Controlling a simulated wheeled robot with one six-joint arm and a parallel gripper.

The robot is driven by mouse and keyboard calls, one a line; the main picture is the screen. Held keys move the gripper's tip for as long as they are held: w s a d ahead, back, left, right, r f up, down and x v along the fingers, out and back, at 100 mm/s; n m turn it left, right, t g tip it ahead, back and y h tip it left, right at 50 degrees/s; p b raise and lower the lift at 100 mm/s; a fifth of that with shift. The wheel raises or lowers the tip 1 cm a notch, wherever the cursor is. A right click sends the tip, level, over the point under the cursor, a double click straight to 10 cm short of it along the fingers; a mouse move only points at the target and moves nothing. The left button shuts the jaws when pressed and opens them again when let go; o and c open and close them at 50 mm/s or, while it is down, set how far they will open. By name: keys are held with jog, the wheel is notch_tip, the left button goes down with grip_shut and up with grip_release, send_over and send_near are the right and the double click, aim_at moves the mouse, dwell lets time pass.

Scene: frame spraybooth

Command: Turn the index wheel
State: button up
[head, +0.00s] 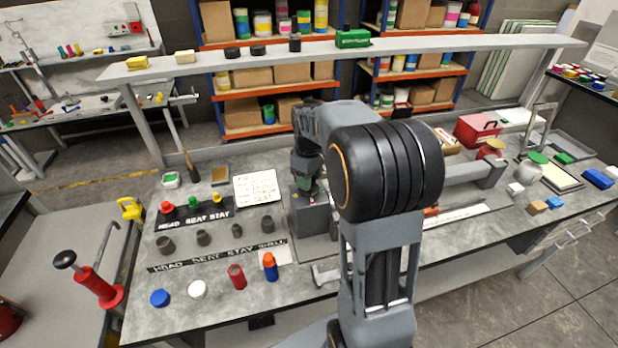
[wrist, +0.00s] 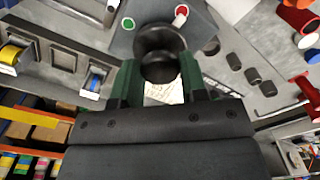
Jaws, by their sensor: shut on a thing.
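The index wheel shows in the wrist view as a dark round disc (wrist: 160,38) with a dark rounded knob in front of it. My gripper (wrist: 160,72) is shut on this knob, with one green finger on each side. The wheel sits by a grey box (wrist: 200,28) that carries a green button (wrist: 128,23) and a red button (wrist: 181,10). In the head view my gripper (head: 308,182) points down at the grey box (head: 311,212) on the bench. My arm hides part of that area, and the wheel cannot be made out there.
Left of the box on the bench (head: 215,322) are a white printed sheet (head: 257,188), several dark cylinders, a red cylinder (head: 236,277) and an orange-and-blue bottle (head: 270,267). A raised shelf (head: 400,44) runs behind. A red toolbox (head: 477,130) stands at the back right.

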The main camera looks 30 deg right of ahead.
dwell(0.3)
jog(key=o, duration=0.9)
notch_tip(320, 180, up, 14)
jog(key=shift+f+b, duration=0.1)
jog(key=shift+b, duration=0.35)
dwell(0.4)
